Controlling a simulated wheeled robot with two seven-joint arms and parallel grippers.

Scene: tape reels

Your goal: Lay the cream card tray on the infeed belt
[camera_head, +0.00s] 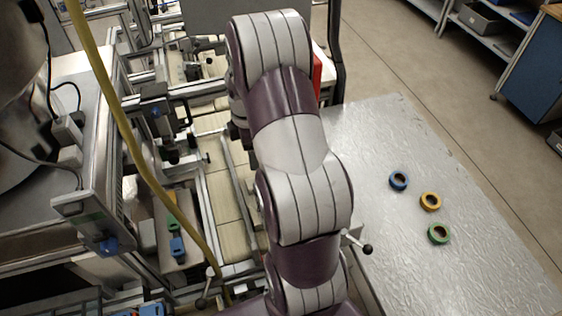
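One of my arms rises from the bottom middle and bends over at the top, with its far end going down behind its own links. I see no gripper fingers of either hand. A pale cream, segmented surface (228,198) runs between metal rails left of the arm; it may be the infeed belt, but I cannot tell for sure. I cannot make out the cream card tray as a separate thing. My arm hides part of this middle area.
A metal table (455,275) at the right holds a blue reel (398,181), a yellow reel (430,201) and a green reel (438,234). Machine frames crowd the left, with a yellow hose (131,140) across them. Open floor lies beyond the table.

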